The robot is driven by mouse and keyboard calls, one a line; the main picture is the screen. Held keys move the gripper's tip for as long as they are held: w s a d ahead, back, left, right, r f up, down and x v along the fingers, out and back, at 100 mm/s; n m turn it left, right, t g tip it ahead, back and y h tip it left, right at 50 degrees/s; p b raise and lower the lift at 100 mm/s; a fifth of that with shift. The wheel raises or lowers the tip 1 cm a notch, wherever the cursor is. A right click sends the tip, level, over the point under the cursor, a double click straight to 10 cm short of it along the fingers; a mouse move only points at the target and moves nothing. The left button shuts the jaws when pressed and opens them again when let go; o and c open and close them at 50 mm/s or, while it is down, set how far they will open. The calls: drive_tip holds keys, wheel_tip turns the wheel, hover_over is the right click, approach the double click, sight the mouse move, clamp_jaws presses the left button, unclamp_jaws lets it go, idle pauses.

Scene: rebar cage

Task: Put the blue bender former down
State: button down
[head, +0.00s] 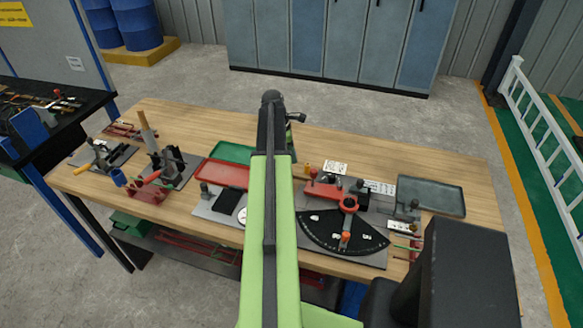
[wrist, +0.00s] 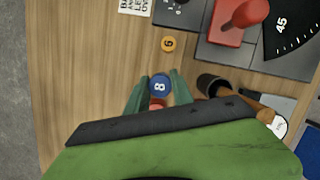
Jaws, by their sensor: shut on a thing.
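The blue bender former (wrist: 159,86) is a small round disc with an 8 on its top. In the wrist view it sits between the two green fingers of my gripper (wrist: 158,94), which are shut on it. The wooden bench top (wrist: 85,70) lies below it; I cannot tell whether the former touches the wood. A yellow-orange former (wrist: 168,44) marked 6 stands just beyond it and apart. It also shows in the head view (head: 307,168). My arm hides the blue former and the fingers in the head view.
A small red piece (wrist: 157,103) shows behind the blue former. The red-handled bending plate (head: 343,232) is right of my arm, with a grey tray (head: 430,197) beyond. A red tray (head: 222,173) and green tray (head: 233,152) lie left. Bare wood lies left in the wrist view.

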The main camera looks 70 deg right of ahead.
wheel_tip(320, 180, down, 4)
drive_tip(key=b, duration=0.4)
drive_tip(key=shift+f, duration=0.2)
drive_tip(key=shift+r, duration=0.25)
drive_tip(key=shift+f, duration=0.25)
drive_tip(key=c, duration=1.1)
unclamp_jaws()
drive_tip(key=shift+r, duration=0.1)
drive_tip(key=p+v, duration=1.1)
drive_tip(key=v, duration=0.1)
drive_tip(key=shift+r+p, duration=0.25)
drive_tip(key=shift+p, duration=0.15)
drive_tip(key=shift+s, duration=0.1)
